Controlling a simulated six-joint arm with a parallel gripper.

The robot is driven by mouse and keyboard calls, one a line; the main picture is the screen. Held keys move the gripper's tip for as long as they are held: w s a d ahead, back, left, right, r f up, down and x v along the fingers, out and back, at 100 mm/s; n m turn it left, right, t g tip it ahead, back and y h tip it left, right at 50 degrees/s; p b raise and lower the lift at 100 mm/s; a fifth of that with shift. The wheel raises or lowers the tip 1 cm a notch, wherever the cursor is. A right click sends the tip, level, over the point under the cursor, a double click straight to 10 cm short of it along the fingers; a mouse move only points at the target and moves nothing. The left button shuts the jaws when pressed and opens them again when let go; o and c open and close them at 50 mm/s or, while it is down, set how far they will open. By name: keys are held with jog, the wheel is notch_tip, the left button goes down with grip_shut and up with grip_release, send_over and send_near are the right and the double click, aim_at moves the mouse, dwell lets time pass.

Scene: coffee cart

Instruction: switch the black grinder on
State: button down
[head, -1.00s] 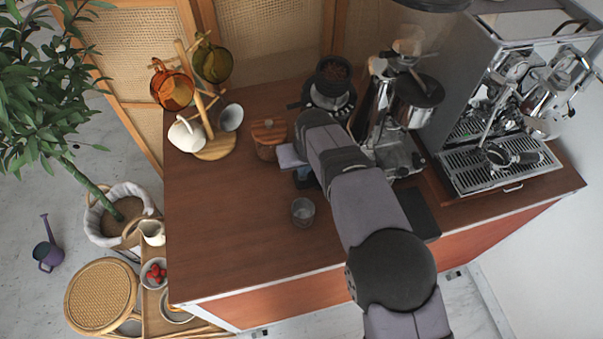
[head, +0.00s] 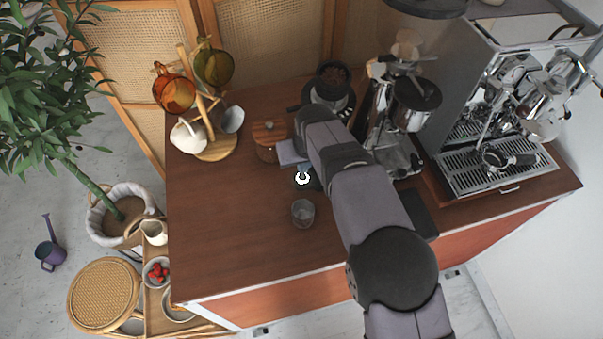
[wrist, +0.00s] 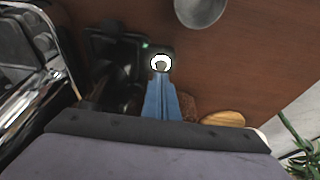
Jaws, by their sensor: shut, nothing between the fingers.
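The black grinder (head: 331,88), with beans in its top, stands at the back of the counter, and my arm covers much of its body in the head view. In the wrist view a dark base (wrist: 112,48) with a small green light lies beside my gripper. My gripper (wrist: 161,71) is shut and empty, its blue fingers pointing at a bright white ring (wrist: 161,62). The ring also shows in the head view (head: 302,178) on a dark part by the fingertips. The tips overlap the ring; I cannot tell whether they touch it.
A small clear cup (head: 303,213) stands in front of my gripper. A wood-lidded jar (head: 269,140) and a mug tree (head: 214,147) are to the left. A chrome grinder (head: 412,105) and an espresso machine (head: 505,160) stand to the right. The front left counter is clear.

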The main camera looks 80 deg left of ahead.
aim_at(303, 177)
jog(key=shift+r, duration=0.15)
jog(key=shift+r+p, duration=1.05)
jog(key=shift+r, duration=0.35)
jog(key=w+d+b, duration=0.1)
jog(key=w+d+f+m+b, duration=0.2)
jog(key=d, duration=0.1)
jog(key=shift+w+g+h, duration=0.3)
jog(key=shift+w+h, duration=0.05)
jog(key=shift+h, duration=0.05)
jog(key=w+d+r+m+t+h+p, duration=0.1)
jog(key=w+d+r+m, duration=0.25)
jog(key=w+d, duration=0.95)
jog(key=w+d+r+m, duration=0.2)
jog(key=w+d+m, duration=0.2)
jog(key=w+d, duration=0.95)
jog(key=s+d+r+m+h+p, duration=0.1)
jog(key=s+d+m, duration=0.15)
jog(key=d, duration=1.05)
jog(key=s+d+m, duration=0.1)
jog(key=d+m, duration=0.3)
jog(key=d, duration=0.9)
jog(key=s+d+m, duration=0.2)
jog(key=s+d, duration=0.4)
jog(key=d, duration=0.1)
jog(key=shift+f+h+p, duration=0.3)
jog(key=shift+f+p, duration=0.05)
jog(key=shift+f, duration=0.1)
